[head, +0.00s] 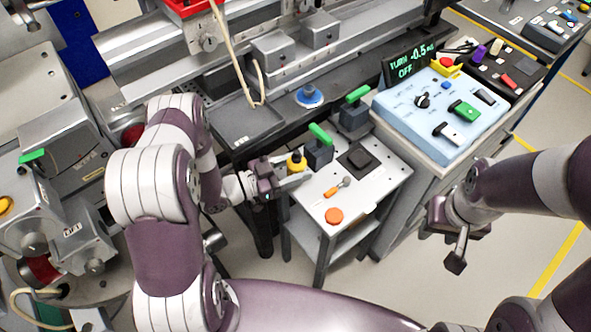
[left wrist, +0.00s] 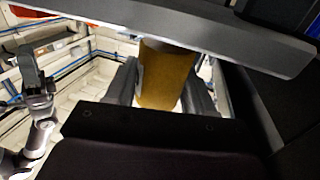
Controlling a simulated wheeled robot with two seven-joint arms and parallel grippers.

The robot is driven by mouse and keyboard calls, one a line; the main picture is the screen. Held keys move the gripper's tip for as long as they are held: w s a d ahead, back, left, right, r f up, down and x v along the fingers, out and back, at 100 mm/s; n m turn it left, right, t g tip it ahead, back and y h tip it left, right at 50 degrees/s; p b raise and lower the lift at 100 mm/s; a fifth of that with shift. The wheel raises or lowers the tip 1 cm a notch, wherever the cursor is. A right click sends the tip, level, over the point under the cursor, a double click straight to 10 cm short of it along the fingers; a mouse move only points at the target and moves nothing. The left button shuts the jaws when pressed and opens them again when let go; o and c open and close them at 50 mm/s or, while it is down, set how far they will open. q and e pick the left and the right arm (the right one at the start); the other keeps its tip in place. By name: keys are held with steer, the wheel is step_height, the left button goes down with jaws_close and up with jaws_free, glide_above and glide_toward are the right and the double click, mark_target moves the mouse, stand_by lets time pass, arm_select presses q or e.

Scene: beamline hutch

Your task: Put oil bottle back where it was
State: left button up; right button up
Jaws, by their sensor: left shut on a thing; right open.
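The oil bottle is a small yellow bottle (head: 296,163) with a dark top, at the left edge of the small white-topped table (head: 362,205) in the head view. My left gripper (head: 288,178) is shut on it. In the left wrist view the amber body of the oil bottle (left wrist: 166,78) stands between the two dark fingers (left wrist: 160,90). I cannot tell whether its base touches the tabletop. My right gripper (head: 455,238) is open and empty, to the right of the table over the floor.
On the table are a green-handled block (head: 318,152), a dark square pad (head: 358,160), an orange-handled tool (head: 337,187) and an orange disc (head: 334,216). A light-blue control panel (head: 440,105) stands right. A dark tray (head: 240,120) and blue disc (head: 309,95) lie behind.

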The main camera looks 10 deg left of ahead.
arm_select(q)
steer(key=shift+f, duration=0.35)
steer(key=shift+f, duration=0.2)
steer(key=o, duration=1.2)
steer(key=shift+c, duration=0.2)
steer(key=b+v, duration=0.1)
steer(key=v, duration=1.1)
steer(key=shift+a, duration=0.5)
steer(key=shift+w, duration=0.15)
